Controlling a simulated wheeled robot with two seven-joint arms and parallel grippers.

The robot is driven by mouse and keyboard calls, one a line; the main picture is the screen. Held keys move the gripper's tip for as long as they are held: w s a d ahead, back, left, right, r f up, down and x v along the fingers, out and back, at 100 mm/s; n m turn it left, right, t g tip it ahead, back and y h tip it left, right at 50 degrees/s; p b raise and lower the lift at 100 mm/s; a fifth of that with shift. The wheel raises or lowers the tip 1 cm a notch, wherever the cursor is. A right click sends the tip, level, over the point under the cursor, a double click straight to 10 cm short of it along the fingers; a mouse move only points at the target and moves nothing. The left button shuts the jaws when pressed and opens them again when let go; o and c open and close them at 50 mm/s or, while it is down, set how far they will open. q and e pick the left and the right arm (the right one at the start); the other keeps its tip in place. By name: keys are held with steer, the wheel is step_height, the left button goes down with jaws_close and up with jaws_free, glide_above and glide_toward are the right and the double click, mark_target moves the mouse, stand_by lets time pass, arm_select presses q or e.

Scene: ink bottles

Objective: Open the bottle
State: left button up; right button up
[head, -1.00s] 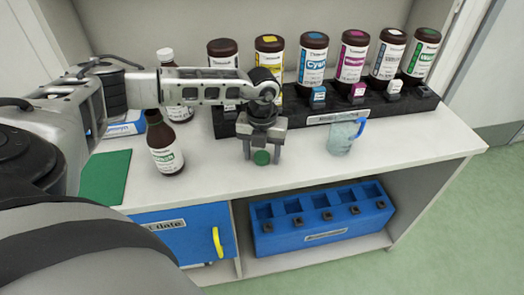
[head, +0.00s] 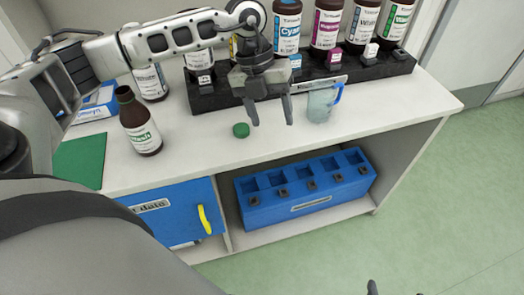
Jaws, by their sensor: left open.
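A brown bottle with a green-lettered label (head: 142,130) stands upright at the left of the counter, its neck bare and without a cap. A green cap (head: 241,130) lies on the white counter to the right of the bottle. My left gripper (head: 270,118) is open and empty, fingers pointing down, above the counter just right of the cap and apart from it. Two small dark tips at the bottom edge may be my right gripper (head: 396,291); nearly all of it is out of frame.
A black rack (head: 215,97) with several brown ink bottles stands behind the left gripper. A clear beaker with a blue handle (head: 321,104) is to its right. A capped brown bottle (head: 151,82) and green mat (head: 82,160) are left. A blue holder (head: 262,212) sits on the lower shelf.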

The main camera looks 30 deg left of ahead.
arm_select(q)
steer(key=s+d+r+n+t+h, duration=0.2)
steer(key=s+d+h, duration=0.1)
steer(key=d+h, duration=0.65)
steer(key=s+d+r+n+t+h, duration=0.1)
steer(key=s+d+r+n+h, duration=0.15)
steer(key=d+h, duration=0.7)
steer(key=w+a+f+n+t+y, duration=0.3)
steer(key=f+n+t+y, duration=0.4)
steer(key=n+t+y, duration=0.9)
steer(key=s+a+f+n+g+y, duration=0.1)
steer(key=s+a+f+n+g, duration=0.2)
steer(key=f, duration=0.4)
steer(key=s+a+f+n+g+y, duration=0.2)
steer(key=s+f+n+g, duration=0.3)
steer(key=s+f, duration=0.3)
steer(key=shift+s+a+f+n+y, duration=0.2)
steer(key=shift+s+a+n+y, duration=0.1)
steer(key=shift+a+n, duration=0.55)
